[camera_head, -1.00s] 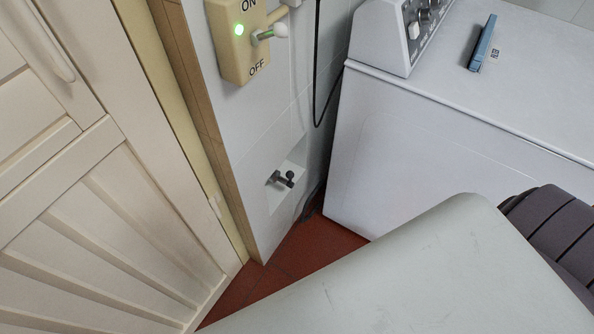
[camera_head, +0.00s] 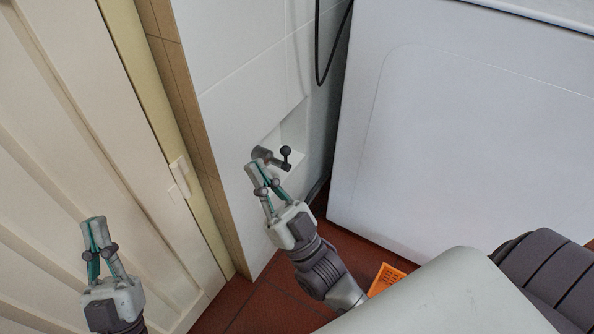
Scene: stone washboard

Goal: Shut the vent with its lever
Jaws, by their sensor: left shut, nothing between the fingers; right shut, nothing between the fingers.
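The vent's lever (camera_head: 284,160) is a small dark grey handle with a round knob, sticking out from a pivot low on the white tiled wall. It sits at a pale recess (camera_head: 294,128) in that wall. My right gripper (camera_head: 256,168) is shut and empty, its fingertips just below and left of the lever in the picture; I cannot tell whether they touch it. My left gripper (camera_head: 93,225) is shut and empty, well to the left in front of the cream door. The vent's opening is not clearly visible.
A cream panelled door (camera_head: 60,130) fills the left side. A white appliance (camera_head: 460,140) stands to the right of the lever, with a black cable (camera_head: 319,60) between. An orange card (camera_head: 386,277) shows above the red tiled floor (camera_head: 265,305).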

